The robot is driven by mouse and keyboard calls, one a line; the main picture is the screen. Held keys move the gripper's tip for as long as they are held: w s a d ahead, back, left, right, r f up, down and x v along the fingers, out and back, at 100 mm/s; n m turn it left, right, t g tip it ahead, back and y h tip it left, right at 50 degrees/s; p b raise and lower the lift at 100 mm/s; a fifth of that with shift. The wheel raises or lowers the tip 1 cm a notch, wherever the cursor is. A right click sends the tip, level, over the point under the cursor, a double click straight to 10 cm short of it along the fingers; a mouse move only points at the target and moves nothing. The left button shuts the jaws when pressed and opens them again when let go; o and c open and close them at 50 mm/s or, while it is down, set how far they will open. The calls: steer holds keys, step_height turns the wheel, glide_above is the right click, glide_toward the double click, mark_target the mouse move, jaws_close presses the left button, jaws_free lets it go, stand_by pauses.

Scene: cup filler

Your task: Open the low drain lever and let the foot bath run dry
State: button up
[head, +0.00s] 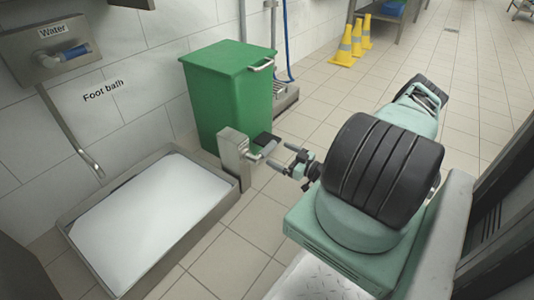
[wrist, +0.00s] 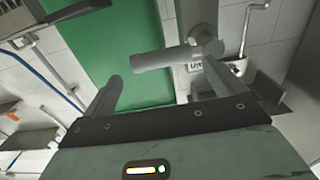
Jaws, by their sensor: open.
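The foot bath (head: 66,228) is a shallow grey metal tray on the floor at the left, holding whitish liquid (head: 150,220). A grey metal drain box (head: 234,158) stands at its right corner. The drain lever is a short grey bar; it shows in the wrist view (wrist: 160,59), lying across the space between my fingertips, with its round hub at the right. My gripper (head: 281,155) is open beside the box, fingers pointing at the lever; it also shows in the wrist view (wrist: 162,74). I cannot tell whether a finger touches the lever.
A green bin (head: 228,90) stands behind the box against the tiled wall. A water valve with a blue handle (head: 75,52) is on the wall above the bath. Yellow cones (head: 345,48) stand at the back. Tiled floor is clear in the middle.

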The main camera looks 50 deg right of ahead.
mark_target(267, 149)
steer(key=w, duration=0.2)
steer(key=w+b, duration=0.1)
steer(key=w, duration=0.1)
steer(key=w+b, duration=0.1)
steer(key=w, duration=0.1)
steer(key=shift+w+a, duration=0.3)
steer(key=shift+w, duration=0.05)
steer(key=c, duration=1.4)
